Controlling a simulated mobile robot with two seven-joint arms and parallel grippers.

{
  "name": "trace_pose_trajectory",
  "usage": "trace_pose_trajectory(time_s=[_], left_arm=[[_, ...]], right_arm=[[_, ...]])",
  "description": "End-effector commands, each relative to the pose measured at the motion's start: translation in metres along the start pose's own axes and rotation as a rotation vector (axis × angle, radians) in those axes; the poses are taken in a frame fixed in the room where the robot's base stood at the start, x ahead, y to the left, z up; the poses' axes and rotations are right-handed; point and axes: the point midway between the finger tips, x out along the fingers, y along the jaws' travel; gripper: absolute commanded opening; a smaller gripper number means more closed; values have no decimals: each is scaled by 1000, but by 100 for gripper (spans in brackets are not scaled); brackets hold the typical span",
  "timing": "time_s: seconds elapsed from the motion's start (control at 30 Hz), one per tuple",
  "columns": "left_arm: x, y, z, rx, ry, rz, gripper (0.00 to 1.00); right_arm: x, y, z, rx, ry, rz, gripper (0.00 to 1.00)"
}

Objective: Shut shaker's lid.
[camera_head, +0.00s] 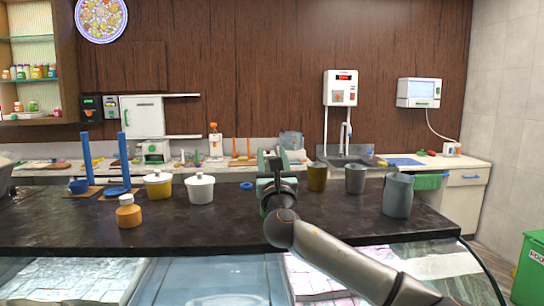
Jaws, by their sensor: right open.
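A small orange container with a white top (129,217), which looks like the shaker, stands upright near the front of the dark counter at left. Its white top is too small to tell whether the lid is fully shut. My right gripper (275,164) is over the middle of the counter, well to the right of the shaker, pointing away toward the back. It is open, and I see nothing held in it. My left gripper is out of view.
A yellow lidded pot (158,188) and a white lidded pot (200,191) stand behind the shaker. An olive cup (317,178), a grey cup (355,180) and a grey jug (397,197) stand right. Blue posts (87,158) rise at left. The dark counter (190,232) is clear in front.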

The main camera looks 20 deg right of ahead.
Motion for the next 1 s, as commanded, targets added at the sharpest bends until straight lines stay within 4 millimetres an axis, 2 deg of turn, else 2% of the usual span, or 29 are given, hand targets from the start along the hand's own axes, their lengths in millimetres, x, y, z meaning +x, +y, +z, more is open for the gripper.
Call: trace_pose_trajectory(time_s=[0.1, 0.53, 1.0], left_arm=[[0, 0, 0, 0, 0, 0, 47], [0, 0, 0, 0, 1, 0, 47], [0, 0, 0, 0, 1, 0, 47]], right_arm=[[0, 0, 0, 0, 0, 0, 49], [0, 0, 0, 0, 1, -1, 0], [0, 0, 0, -1, 7, -1, 0]])
